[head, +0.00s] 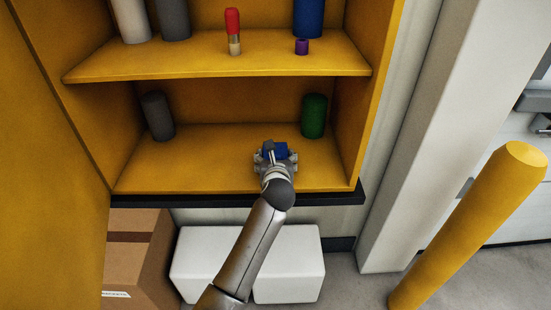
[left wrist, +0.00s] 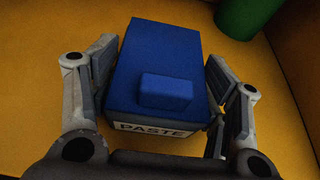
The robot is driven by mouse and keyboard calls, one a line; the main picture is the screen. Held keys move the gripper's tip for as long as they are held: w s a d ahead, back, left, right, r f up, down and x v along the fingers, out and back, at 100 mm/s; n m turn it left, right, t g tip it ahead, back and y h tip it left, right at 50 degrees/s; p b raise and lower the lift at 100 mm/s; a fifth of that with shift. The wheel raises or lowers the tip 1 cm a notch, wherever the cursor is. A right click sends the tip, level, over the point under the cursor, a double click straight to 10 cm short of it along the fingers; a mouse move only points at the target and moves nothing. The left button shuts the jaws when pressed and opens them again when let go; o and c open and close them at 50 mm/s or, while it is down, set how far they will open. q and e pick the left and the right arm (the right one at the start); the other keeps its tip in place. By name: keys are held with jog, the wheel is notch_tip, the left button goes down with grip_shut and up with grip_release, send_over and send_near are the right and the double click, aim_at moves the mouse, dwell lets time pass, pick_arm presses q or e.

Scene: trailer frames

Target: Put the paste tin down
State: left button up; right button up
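The paste tin is a blue box with a small raised block on its top and a white PASTE label. It is at the lower shelf of the yellow cabinet in the head view (head: 281,149) and fills the middle of the left wrist view (left wrist: 158,62). My left gripper (head: 274,158) has its fingers on both sides of the tin, close against it, and appears shut on it (left wrist: 160,85). The lower shelf (head: 215,165) is right below the tin. Whether the tin's base touches the shelf is hidden. My right gripper is not in view.
On the lower shelf, a green can (head: 314,116) stands behind and right of the tin, and a grey can (head: 157,116) stands at the left. The upper shelf (head: 180,62) overhangs. Bare shelf lies left of the tin. A yellow post (head: 470,225) stands at right.

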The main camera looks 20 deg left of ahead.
pick_arm(q)
jog(key=o, duration=0.3)
jog(key=shift+r, duration=0.1)
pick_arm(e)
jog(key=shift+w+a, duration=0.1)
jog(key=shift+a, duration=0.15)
pick_arm(q)
jog(key=shift+s+d+r, duration=0.15)
jog(key=shift+s+r, duration=0.1)
jog(key=shift+s, duration=0.3)
jog(key=v, duration=0.9)
jog(key=shift+s+d+b, duration=0.15)
jog(key=shift+s+b, duration=0.15)
jog(key=shift+s, duration=0.1)
jog(key=shift+s+d+r, duration=0.15)
jog(key=shift+s+r, duration=0.15)
jog(key=shift+s, duration=0.15)
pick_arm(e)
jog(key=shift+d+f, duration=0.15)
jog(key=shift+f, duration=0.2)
